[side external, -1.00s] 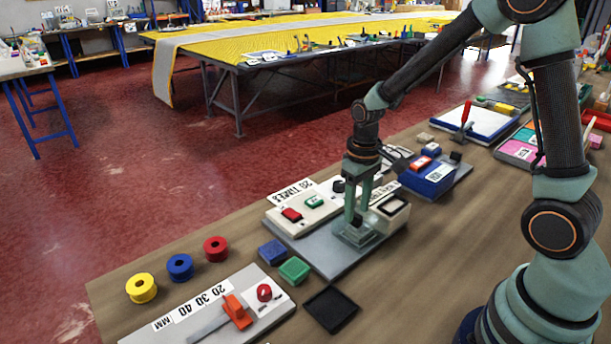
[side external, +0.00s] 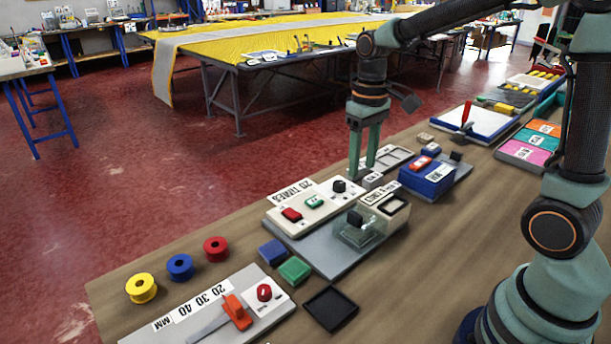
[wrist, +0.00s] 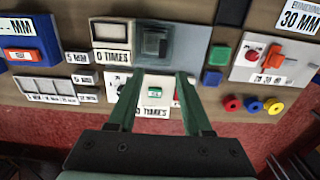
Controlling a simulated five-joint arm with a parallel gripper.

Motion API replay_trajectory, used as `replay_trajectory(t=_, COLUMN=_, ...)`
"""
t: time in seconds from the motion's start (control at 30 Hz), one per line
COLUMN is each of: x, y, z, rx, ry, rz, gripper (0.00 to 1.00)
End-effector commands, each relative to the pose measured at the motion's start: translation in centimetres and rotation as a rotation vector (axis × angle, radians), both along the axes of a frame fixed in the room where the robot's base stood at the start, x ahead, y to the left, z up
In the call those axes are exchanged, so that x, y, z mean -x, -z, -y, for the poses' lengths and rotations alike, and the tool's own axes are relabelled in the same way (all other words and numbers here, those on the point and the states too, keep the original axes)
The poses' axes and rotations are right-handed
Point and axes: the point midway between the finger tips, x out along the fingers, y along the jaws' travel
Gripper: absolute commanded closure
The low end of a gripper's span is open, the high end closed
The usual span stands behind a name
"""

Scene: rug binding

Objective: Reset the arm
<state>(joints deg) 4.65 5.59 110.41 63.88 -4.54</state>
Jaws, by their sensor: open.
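My gripper (side external: 366,168) points down above the far side of the bench, behind the cream control box (side external: 327,201). In the wrist view its two green fingers (wrist: 160,76) are spread, with nothing between the tips. The control box has a red button (side external: 291,214), a green button (side external: 313,201) and a black knob (side external: 339,186). A clear block with a black top (side external: 355,219) stands on the grey plate (side external: 325,255), nearer the camera than my gripper and apart from it. The fingertips partly cover the control box in the wrist view.
A blue box with a red button (side external: 427,175) stands to the right. Yellow (side external: 141,289), blue (side external: 180,267) and red (side external: 215,249) rolls lie at the left. A black tray (side external: 331,308) sits at the front. Bare bench lies around the rolls.

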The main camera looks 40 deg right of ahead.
Motion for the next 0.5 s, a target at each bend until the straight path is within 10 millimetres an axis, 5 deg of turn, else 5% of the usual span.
replay_trajectory(t=0.27, x=0.9, y=-1.3, z=-0.4, rx=0.004, ry=-0.001, rz=0.058, gripper=0.5)
replay_trajectory(t=0.5, x=4.0, y=-4.3, z=-1.6, rx=0.01, ry=-0.003, rz=0.23, gripper=0.5)
